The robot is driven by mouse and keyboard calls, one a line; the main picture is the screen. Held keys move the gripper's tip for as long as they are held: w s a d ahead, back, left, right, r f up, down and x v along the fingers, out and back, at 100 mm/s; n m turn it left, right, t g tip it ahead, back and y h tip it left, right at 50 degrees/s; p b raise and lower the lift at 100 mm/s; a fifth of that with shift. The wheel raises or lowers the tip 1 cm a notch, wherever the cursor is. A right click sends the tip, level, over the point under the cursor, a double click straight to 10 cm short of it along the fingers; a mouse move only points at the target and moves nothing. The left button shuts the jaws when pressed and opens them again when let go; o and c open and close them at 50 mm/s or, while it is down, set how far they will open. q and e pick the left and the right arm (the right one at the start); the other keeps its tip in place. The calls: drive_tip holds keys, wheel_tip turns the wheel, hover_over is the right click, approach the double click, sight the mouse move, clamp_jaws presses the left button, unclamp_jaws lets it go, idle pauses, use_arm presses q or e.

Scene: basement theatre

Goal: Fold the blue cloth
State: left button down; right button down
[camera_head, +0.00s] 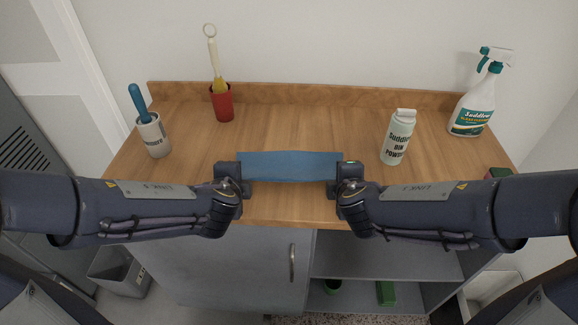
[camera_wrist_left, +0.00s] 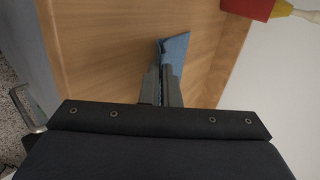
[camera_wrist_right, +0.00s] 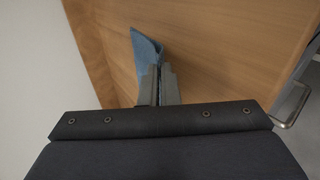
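The blue cloth (camera_head: 290,166) is a wide, short strip over the middle of the wooden counter, between my two grippers. My left gripper (camera_head: 243,180) is at its left end, and my right gripper (camera_head: 337,180) is at its right end. In the left wrist view the fingers (camera_wrist_left: 162,88) are closed on the cloth (camera_wrist_left: 173,55), which stands out beyond them. In the right wrist view the fingers (camera_wrist_right: 158,86) are likewise closed on the cloth (camera_wrist_right: 146,52). I cannot tell whether its lower edge touches the counter.
On the wooden counter (camera_head: 300,120) stand a white holder with a blue-handled tool (camera_head: 154,138), a red cup with a brush (camera_head: 223,103), a bin powder bottle (camera_head: 398,138) and a spray bottle (camera_head: 476,108). A cabinet and open shelf lie below. The counter behind the cloth is clear.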

use_arm(q)
drive_tip(key=shift+s+f, duration=0.15)
use_arm(e)
drive_tip(key=shift+s+a+f, duration=0.1)
drive_tip(key=shift+s+f, duration=0.05)
use_arm(q)
drive_tip(key=c, duration=1.3)
unclamp_jaws()
use_arm(e)
drive_tip(key=c, duration=1.3)
unclamp_jaws()
use_arm(q)
drive_tip(key=s+r, duration=0.2)
drive_tip(key=r, duration=0.1)
drive_tip(key=s+r, duration=0.2)
drive_tip(key=r, duration=0.1)
drive_tip(key=s+r, duration=0.2)
drive_tip(key=r, duration=0.1)
use_arm(e)
drive_tip(key=s+r, duration=0.2)
drive_tip(key=r, duration=0.1)
drive_tip(key=s+r, duration=0.2)
drive_tip(key=r, duration=0.1)
drive_tip(key=s+r, duration=0.2)
drive_tip(key=r, duration=0.1)
